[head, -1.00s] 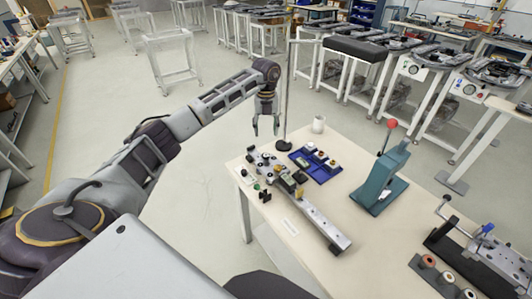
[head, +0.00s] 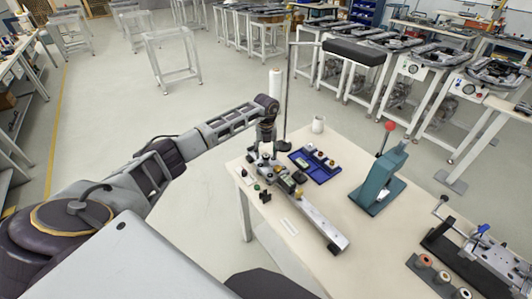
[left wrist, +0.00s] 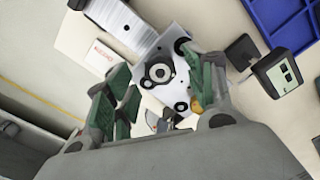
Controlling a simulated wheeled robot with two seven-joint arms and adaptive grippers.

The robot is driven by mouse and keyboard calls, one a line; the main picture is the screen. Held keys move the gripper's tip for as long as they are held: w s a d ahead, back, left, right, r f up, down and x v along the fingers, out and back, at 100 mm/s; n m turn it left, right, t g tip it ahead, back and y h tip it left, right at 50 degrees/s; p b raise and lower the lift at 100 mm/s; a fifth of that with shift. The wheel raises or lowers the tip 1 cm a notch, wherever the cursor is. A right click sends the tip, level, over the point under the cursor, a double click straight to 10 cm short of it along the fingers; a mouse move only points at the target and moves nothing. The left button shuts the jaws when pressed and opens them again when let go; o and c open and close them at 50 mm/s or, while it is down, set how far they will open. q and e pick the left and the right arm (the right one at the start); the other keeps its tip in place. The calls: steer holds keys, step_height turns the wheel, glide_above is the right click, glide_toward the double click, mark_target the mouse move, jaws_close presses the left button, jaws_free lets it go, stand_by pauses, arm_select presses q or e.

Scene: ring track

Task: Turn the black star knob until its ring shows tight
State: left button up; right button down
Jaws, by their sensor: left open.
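My left gripper (head: 266,152) is open and points down over the far left end of the long metal fixture (head: 318,222) on the table. In the left wrist view my two green-padded fingers (left wrist: 163,88) stand apart, with a pale plate (left wrist: 180,50) beyond them. On that plate a round dark part with a light centre (left wrist: 160,72) shows between the fingers. I cannot tell from these frames whether it is the star knob or its ring, nor whether a finger touches it. My right gripper is not in view.
A blue tray (head: 328,176) with small parts lies right of the fixture. A teal press (head: 378,185) with a red ball handle stands further right. A thin pole (head: 288,95) rises near my left arm.

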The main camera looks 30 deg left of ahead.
arm_select(q)
steer(key=shift+f, duration=0.55)
steer(key=shift+c, duration=0.2)
steer(key=c, duration=1)
